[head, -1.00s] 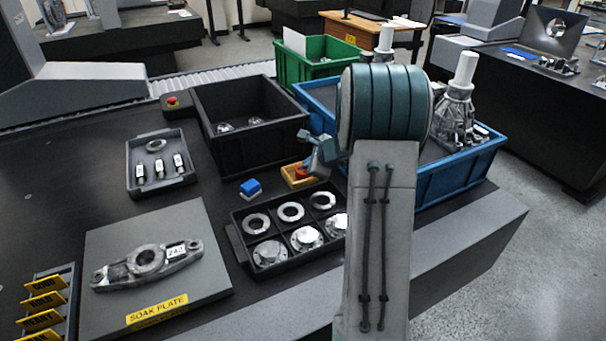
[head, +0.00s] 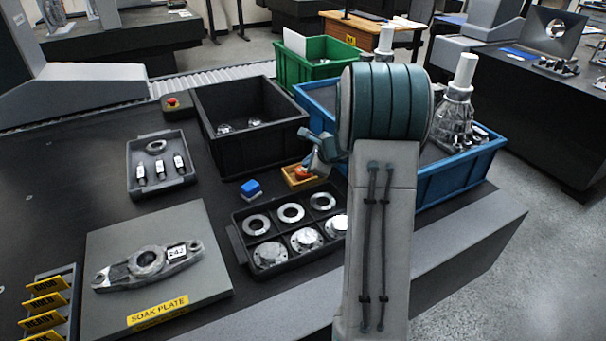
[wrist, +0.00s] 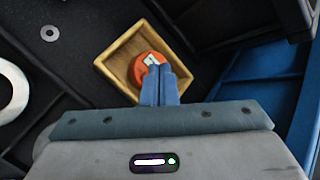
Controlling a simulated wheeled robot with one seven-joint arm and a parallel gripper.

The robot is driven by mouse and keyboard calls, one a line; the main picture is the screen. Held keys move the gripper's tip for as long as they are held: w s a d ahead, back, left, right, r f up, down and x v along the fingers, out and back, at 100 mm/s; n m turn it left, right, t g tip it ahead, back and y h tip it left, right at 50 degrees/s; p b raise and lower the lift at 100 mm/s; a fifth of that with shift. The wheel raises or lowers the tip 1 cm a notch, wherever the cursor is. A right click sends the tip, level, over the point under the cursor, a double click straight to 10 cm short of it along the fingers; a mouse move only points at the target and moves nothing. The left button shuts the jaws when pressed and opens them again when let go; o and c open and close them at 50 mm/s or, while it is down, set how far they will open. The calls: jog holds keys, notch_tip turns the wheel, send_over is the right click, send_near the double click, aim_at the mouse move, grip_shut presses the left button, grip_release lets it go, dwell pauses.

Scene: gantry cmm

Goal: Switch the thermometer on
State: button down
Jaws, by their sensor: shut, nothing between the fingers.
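The thermometer appears to be the round orange device (wrist: 148,67) with a small pale display, lying in a square wooden tray (wrist: 118,52). In the head view the wooden tray (head: 291,181) sits behind the parts tray, and the device is mostly covered by my gripper. My gripper (wrist: 161,70) is shut and empty. Its blue fingertips overlap the orange device, at the display's lower edge. I cannot tell whether they touch it. In the head view my gripper (head: 308,168) points down over the wooden tray. The display is too small to read.
A black bin (head: 255,143) stands behind the wooden tray and a blue crate (head: 462,174) to its right. A black tray of metal rings and flanges (head: 236,244) lies in front. A small blue block (head: 251,188) is to the left. A casting (head: 148,263) rests on the soak plate.

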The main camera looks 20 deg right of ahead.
jog(key=shift+r, duration=0.1)
jog(key=shift+r+p, duration=2.45)
jog(key=shift+r, duration=0.45)
